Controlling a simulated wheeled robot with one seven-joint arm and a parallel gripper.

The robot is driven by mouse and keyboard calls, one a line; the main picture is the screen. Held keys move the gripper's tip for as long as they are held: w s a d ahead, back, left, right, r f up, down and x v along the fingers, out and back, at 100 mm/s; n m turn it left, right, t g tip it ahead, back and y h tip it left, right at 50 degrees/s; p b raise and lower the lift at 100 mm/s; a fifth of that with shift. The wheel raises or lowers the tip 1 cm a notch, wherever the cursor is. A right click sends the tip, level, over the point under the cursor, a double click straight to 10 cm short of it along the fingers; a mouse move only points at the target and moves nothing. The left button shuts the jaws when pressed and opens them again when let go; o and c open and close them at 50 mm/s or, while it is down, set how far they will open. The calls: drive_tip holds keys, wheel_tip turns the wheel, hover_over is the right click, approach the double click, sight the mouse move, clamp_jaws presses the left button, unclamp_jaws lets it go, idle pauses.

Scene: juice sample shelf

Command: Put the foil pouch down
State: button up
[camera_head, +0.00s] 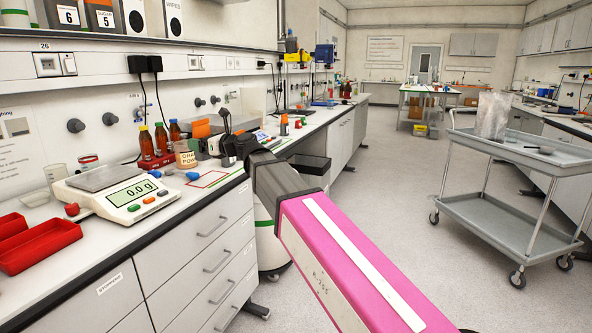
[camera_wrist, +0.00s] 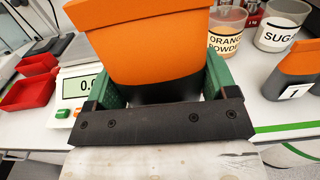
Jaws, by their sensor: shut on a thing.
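In the wrist view my gripper (camera_wrist: 160,88) has its green fingers on both sides of an orange pouch (camera_wrist: 145,40) with a dark lower part, and is shut on it. I take this as the foil pouch. Its lower end is partly hidden by the black gripper bar, and I cannot tell whether it touches the counter. In the head view my arm reaches to the left counter (camera_head: 215,195), and its dark end hides the hold.
A scale (camera_head: 128,195) reading 0.0 and red trays (camera_head: 45,243) stand on the left. An orange powder cup (camera_wrist: 226,30), a sugar cup (camera_wrist: 280,25) and an orange-topped container marked 1 (camera_wrist: 292,75) stand close on the right. A grey cart (camera_head: 520,150) stands apart.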

drive_tip(key=w+d+f+t, duration=0.1)
drive_tip(key=d+f, duration=0.5)
drive_tip(key=d, duration=0.3)
drive_tip(key=w+d+f+m, duration=0.1)
drive_tip(key=w+d+f, duration=0.1)
drive_tip(key=d+f, duration=0.45)
drive_tip(key=w+d+f+t, duration=0.1)
drive_tip(key=d+f, duration=0.3)
drive_tip(key=d, duration=0.6)
drive_tip(key=s+d+f, duration=0.2)
drive_tip(key=d+f, duration=0.2)
drive_tip(key=d, duration=0.4)
drive_tip(key=s+d+f+m+t+h, duration=0.1)
drive_tip(key=s+d+f, duration=0.2)
drive_tip(key=d, duration=0.5)
drive_tip(key=s+d+f+h, duration=0.1)
drive_tip(key=s+d+f, duration=0.2)
drive_tip(key=d+f, duration=0.2)
drive_tip(key=d, duration=0.3)
drive_tip(key=shift+m+t, duration=0.4)
drive_tip(key=shift+s+f, duration=0.1)
